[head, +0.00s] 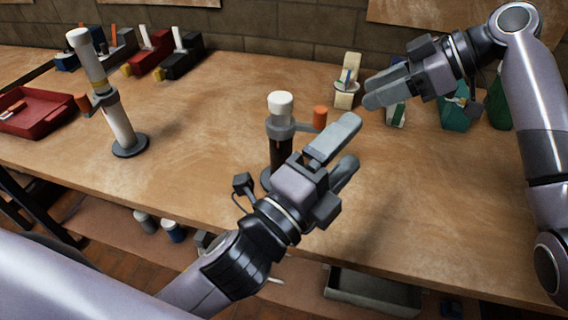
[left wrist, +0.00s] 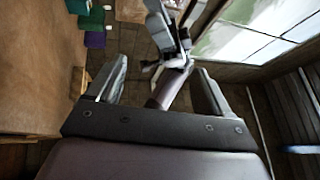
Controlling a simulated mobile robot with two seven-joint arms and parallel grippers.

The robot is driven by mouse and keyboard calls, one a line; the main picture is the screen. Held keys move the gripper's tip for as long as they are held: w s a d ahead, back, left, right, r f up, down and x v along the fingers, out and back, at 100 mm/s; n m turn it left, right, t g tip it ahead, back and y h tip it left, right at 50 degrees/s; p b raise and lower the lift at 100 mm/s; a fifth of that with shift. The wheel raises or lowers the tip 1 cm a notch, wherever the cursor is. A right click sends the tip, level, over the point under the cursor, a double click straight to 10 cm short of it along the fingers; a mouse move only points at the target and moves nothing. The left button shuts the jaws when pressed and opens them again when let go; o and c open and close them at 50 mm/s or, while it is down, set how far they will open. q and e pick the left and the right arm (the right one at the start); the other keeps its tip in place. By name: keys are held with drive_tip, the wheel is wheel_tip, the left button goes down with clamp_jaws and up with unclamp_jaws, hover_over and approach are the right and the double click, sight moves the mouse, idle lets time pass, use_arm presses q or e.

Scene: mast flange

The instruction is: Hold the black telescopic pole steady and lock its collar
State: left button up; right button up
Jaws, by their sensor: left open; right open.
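The black telescopic pole (head: 280,152) stands upright on the table in the head view, with a white top (head: 280,103). A grey collar (head: 279,128) sits around it, with an orange lever or knob (head: 320,117) at its right. Its lower part and most of its base are hidden behind my left gripper. My left gripper (head: 345,156) is open and empty, in front and to the right of the pole in the picture. My right gripper (head: 368,92) is open and empty, farther right and higher in the picture. The left wrist view shows the open left fingers (left wrist: 158,88) with no pole between them.
A white pole (head: 117,122) with a collar stands at the left, beside a red tray (head: 38,110). Red and black blocks (head: 160,55) stand at the back left. A cream item (head: 346,88) and green bins (head: 455,112) stand behind. The front right tabletop is clear.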

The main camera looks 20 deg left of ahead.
sight(280, 150)
use_arm(q)
drive_tip(key=w+a+f+m+g+y, duration=0.1)
drive_tip(key=w+a+f+y, duration=0.1)
drive_tip(key=f+y, duration=0.2)
drive_tip(key=w+a+f+m+g+y, duration=0.2)
drive_tip(key=a+f+y, duration=0.1)
drive_tip(key=f, duration=0.3)
drive_tip(key=w+a+f+m+g+y, duration=0.1)
drive_tip(key=w+a+f+y, duration=0.1)
drive_tip(key=f+y, duration=0.3)
drive_tip(key=shift+a+f+m, duration=0.3)
drive_tip(key=shift+a+m, duration=0.1)
drive_tip(key=shift+a, duration=0.2)
drive_tip(key=w+a+m+y, duration=0.1)
drive_tip(key=w+a+r+m+g+y, duration=0.1)
drive_tip(key=a+m+y, duration=0.1)
drive_tip(key=shift+w+r, duration=0.1)
drive_tip(key=shift+w, duration=0.1)
drive_tip(key=shift+x, duration=3.45)
drive_tip(key=shift+c, duration=0.4)
